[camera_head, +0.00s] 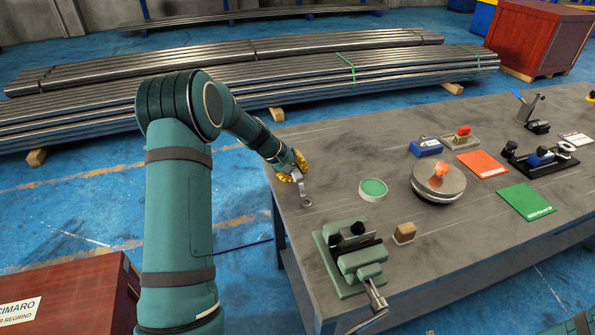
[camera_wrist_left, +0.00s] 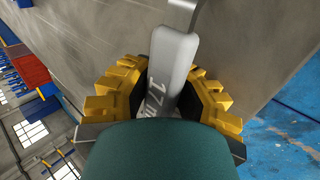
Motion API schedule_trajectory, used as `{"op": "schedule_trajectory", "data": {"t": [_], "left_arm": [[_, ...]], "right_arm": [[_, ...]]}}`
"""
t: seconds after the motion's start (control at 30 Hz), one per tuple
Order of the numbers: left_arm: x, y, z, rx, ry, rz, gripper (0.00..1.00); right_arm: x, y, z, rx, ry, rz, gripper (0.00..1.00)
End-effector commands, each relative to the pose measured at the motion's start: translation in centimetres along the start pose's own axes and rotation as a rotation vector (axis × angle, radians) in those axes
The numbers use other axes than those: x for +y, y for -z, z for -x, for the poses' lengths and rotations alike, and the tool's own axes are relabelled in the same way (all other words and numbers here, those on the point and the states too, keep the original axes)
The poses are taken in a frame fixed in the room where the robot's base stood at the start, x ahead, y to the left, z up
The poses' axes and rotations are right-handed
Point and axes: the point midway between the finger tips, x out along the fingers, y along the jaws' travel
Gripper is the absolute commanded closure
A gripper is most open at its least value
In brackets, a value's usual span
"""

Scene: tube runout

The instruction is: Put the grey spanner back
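The grey spanner (camera_head: 305,196) is at the left edge of the workbench in the head view. My left gripper (camera_head: 297,172) has its yellow fingers around the handle, and the ring end points down toward the bench. In the left wrist view the spanner (camera_wrist_left: 177,58) runs lengthwise between the fingers of the left gripper (camera_wrist_left: 168,85), with "17" legible on its handle. The fingers look closed on it. I cannot tell whether its far end touches the bench. My right gripper is out of view.
The workbench (camera_head: 345,140) carries a vise (camera_head: 362,262), a small tan block (camera_head: 404,233), a green-topped disc (camera_head: 373,188), a round metal plate (camera_head: 437,182), an orange mat (camera_head: 482,163) and a green mat (camera_head: 526,201). The bench's back left is clear. Steel tubes (camera_head: 300,75) lie behind.

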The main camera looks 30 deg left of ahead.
Motion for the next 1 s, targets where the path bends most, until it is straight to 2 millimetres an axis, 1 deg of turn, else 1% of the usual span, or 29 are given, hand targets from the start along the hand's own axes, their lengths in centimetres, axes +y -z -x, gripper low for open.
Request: {"op": "schedule_trajectory", "data": {"t": [0.03, 0.2, 0.27, 0.37, 0.4, 0.47, 0.5, 1.0], "left_arm": [[-1.0, -0.1, -0.3, -0.006, 0.015, 0.008, 0.68], [-0.9, -0.1, 0.1, -0.006, 0.014, 0.009, 0.68], [-0.9, -0.1, 0.4, -0.006, 0.014, 0.009, 0.66], [-0.9, -0.1, 0.9, -0.006, 0.013, 0.009, 0.57], [-0.9, -0.1, 1.1, -0.005, 0.013, 0.009, 0.51], [-0.8, -0.1, 1.4, -0.005, 0.012, 0.009, 0.43], [-0.8, -0.1, 1.6, -0.004, 0.012, 0.009, 0.40], [-0.2, -0.1, 4.0, -0.001, 0.003, 0.003, 0.40]], "right_arm": [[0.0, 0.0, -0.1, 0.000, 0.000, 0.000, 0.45], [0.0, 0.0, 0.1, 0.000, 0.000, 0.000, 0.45], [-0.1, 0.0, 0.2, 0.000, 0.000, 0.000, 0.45], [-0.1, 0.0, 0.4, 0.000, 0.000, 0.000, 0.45], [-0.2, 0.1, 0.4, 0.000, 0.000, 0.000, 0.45], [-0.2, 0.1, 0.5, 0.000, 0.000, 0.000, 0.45], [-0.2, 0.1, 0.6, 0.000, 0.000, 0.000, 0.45], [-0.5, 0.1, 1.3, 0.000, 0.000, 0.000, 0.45]]}}
